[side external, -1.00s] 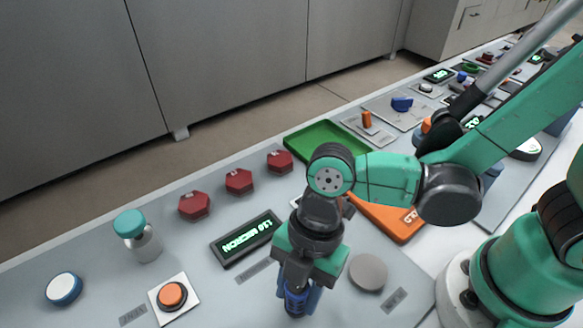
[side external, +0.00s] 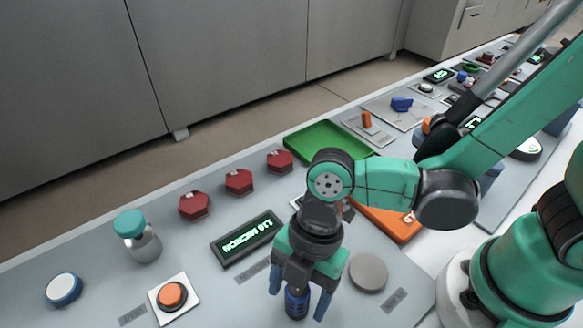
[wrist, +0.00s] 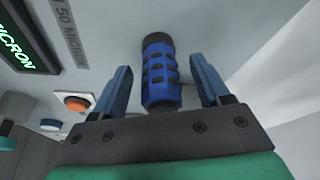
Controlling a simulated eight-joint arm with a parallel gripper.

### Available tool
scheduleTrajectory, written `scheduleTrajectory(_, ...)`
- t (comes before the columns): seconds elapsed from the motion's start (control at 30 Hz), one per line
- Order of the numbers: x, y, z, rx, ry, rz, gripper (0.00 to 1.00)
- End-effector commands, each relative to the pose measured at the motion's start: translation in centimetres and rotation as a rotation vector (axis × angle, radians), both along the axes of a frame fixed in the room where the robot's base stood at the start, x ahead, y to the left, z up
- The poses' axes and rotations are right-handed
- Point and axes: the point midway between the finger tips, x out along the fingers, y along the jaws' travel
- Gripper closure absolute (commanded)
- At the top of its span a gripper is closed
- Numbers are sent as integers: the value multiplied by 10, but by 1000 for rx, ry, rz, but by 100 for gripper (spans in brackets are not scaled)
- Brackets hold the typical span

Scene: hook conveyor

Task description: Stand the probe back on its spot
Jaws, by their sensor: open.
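The probe is a blue ribbed cylinder with dark recesses (wrist: 161,72). In the side view its lower part shows under my gripper (side external: 296,303) and looks upright at the panel's front. My gripper (wrist: 162,80) is open, with one blue finger on each side of the probe and a gap visible on both sides in the wrist view. The probe's top is hidden by my gripper in the side view. Whether its foot rests flat on a marked spot cannot be told.
A grey disc (side external: 368,272) lies right of the probe. A lit display (side external: 247,238), an orange button (side external: 172,295), a teal-capped vial (side external: 138,236) and a white-topped blue puck (side external: 63,288) stand left. Red hexagonal pieces (side external: 239,181) and a green tray (side external: 327,142) lie behind.

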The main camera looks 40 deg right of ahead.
Motion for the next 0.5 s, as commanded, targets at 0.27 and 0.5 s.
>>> scheduleTrajectory(0.27,3,-8,25,0,1,-2,31)
scheduleTrajectory(0.5,7,-18,58,0,0,-2,31)
